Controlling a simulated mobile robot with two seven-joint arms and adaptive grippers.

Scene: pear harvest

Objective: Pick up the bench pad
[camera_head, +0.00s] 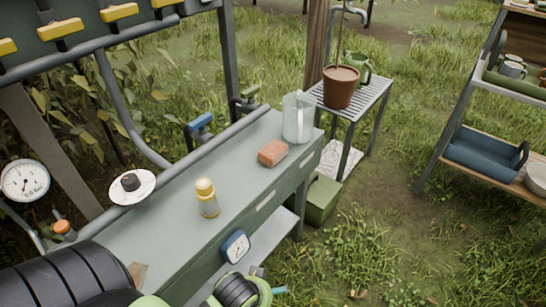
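A small reddish-orange block-shaped pad (272,153) lies flat on the grey-green bench (150,240), toward its far right end. It is the only pad-like thing on the bench top, and nothing covers it. Neither of my grippers can be made out in the head view. Black ribbed and green parts, seemingly of my arms, show at the bottom left and bottom middle, well short of the pad.
A clear jug (297,117) stands just behind the pad. A yellow-capped bottle (206,197) stands nearer on the bench. A potted plant (340,87) is on a slatted stand (351,112). Pipes and a gauge (25,180) line the left. Shelves (490,165) stand right.

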